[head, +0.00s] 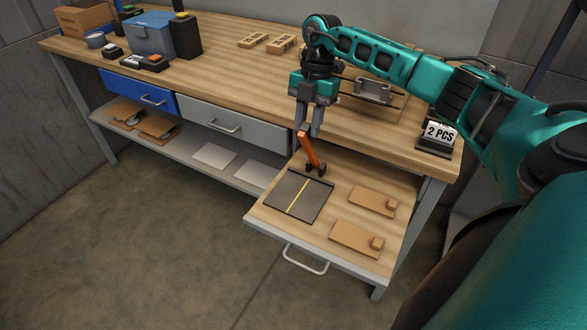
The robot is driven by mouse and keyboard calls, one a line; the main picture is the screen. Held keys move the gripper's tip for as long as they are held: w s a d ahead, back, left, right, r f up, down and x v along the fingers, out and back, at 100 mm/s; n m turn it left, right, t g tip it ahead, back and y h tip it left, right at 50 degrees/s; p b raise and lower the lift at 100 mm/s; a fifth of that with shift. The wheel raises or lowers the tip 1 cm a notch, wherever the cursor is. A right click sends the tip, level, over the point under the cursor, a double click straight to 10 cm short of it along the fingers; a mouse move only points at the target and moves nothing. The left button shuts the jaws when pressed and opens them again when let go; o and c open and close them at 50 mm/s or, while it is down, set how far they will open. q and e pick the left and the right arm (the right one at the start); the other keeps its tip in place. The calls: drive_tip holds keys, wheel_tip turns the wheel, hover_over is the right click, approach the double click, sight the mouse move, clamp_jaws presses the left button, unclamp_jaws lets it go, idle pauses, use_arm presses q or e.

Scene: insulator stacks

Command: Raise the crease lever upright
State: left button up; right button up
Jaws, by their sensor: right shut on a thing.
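The crease lever (308,151) is an orange bar beside the far right corner of a dark creasing plate (287,195) with a yellow line. The lever rises steeply from a dark pivot at its foot and leans a little to the left. My right gripper (308,132) points down over it, shut on the lever's upper end. The fingers partly hide that end. My left gripper is not in view.
The plate sits on a pulled-out wooden shelf (262,217) with two cardboard pieces (373,201) (355,238) on its right.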

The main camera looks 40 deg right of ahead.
drive_tip(key=o, duration=0.7)
drive_tip(key=shift+o, duration=0.2)
drive_tip(key=shift+a+r, duration=0.1)
drive_tip(key=s+a+r, duration=0.2)
drive_tip(key=a+r, duration=0.2)
drive_tip(key=a, duration=0.1)
drive_tip(key=shift+s+r, duration=0.15)
drive_tip(key=shift+r, duration=0.15)
drive_tip(key=shift+a, duration=0.1)
